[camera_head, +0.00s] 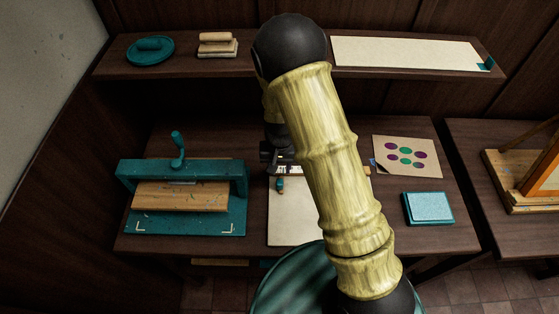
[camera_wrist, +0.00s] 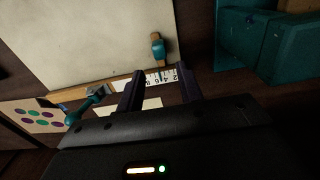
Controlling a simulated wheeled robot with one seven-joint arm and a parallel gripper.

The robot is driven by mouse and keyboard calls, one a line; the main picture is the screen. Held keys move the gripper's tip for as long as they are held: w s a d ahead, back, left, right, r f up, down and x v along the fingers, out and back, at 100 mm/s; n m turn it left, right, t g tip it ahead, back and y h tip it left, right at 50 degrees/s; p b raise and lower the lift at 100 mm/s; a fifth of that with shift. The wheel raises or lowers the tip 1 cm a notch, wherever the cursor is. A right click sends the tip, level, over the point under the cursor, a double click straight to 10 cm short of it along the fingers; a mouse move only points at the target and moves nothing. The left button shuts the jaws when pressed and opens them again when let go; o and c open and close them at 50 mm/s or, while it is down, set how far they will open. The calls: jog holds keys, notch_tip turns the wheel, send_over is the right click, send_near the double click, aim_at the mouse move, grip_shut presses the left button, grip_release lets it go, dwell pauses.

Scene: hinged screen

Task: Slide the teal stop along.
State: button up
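A teal stop (camera_head: 280,185) with a wooden part sits near the left end of a white numbered ruler (camera_head: 288,170), at the top edge of a pale board (camera_head: 290,222). In the wrist view the stop (camera_wrist: 158,48) lies beyond my fingertips, beside the ruler (camera_wrist: 150,80). My gripper (camera_head: 276,158) is above the ruler end, just behind the stop in the head view. In the wrist view its two fingers (camera_wrist: 160,88) are apart with nothing held between them. They appear apart from the stop. My arm hides the right part of the ruler and board in the head view.
A teal press (camera_head: 185,190) stands left of the board. A spotted card (camera_head: 407,156) and a teal pad (camera_head: 428,208) lie to the right. A teal lever (camera_wrist: 88,105) is at the ruler's other end. A shelf (camera_head: 270,68) runs behind.

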aim_at(279, 182)
jog(key=shift+f, duration=0.1)
notch_tip(279, 182, down, 8)
jog(key=b, duration=0.7)
jog(key=shift+s+f, duration=0.1)
jog(key=shift+c, duration=0.3)
jog(key=shift+r+p, duration=0.25)
jog(key=shift+p, duration=0.05)
jog(key=c, duration=0.7)
